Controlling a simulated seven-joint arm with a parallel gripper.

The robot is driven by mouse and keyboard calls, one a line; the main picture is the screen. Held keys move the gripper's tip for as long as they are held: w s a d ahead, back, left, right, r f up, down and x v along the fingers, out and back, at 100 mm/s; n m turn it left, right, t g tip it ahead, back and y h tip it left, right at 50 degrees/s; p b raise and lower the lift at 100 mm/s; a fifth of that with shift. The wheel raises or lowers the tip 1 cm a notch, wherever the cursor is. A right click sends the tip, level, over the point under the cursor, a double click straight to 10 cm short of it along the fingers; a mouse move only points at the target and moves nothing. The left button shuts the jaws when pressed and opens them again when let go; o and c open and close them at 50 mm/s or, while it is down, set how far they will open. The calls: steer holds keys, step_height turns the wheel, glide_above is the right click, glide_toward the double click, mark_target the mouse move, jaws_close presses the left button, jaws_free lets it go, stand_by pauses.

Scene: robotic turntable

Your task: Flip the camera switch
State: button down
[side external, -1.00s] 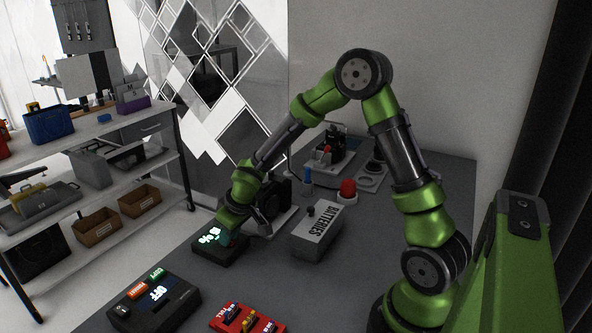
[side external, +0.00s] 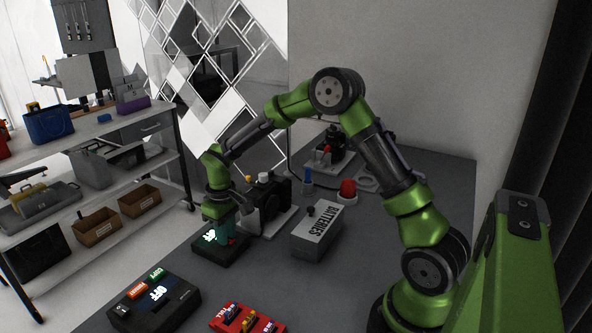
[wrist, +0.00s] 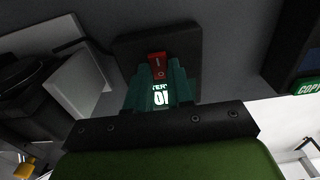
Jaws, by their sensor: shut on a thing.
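The camera switch is a red rocker (wrist: 157,63) on a small black box (side external: 208,259) with a glowing white display (side external: 209,236). In the wrist view, the teal fingers of my gripper (wrist: 158,76) stand close on both sides of the rocker and are shut on it. They partly hide the display (wrist: 160,100), so its text cannot be fully read. In the side view, my gripper (side external: 223,238) points down over the box, with a bit of red beside the fingers. A black camera (side external: 270,197) stands on a pale base behind the box.
A grey BATTERIES box (side external: 317,232) is right of the switch box. A black control box (side external: 155,300) with an OFF display and a red tray (side external: 247,319) are at the front. A red button (side external: 347,189) is farther back. Grey table between them is clear.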

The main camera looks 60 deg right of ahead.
mark_target(231, 242)
steer(key=c, duration=1)
jaws_free()
step_height(231, 242, up, 17)
steer(key=shift+s, duration=0.3)
steer(key=shift+w, duration=0.1)
steer(key=s+a+r+m+t, duration=0.1)
steer(key=s+a+t, duration=0.1)
steer(key=s, duration=0.5)
steer(key=s+a+r+m+t+y, duration=0.1)
steer(key=s+a+t, duration=0.1)
steer(key=s, duration=0.6)
steer(key=s+a+r+m+t+y, duration=0.1)
steer(key=s+m+t, duration=0.1)
steer(key=s, duration=0.5)
steer(key=shift+s+a+r+t, duration=0.4)
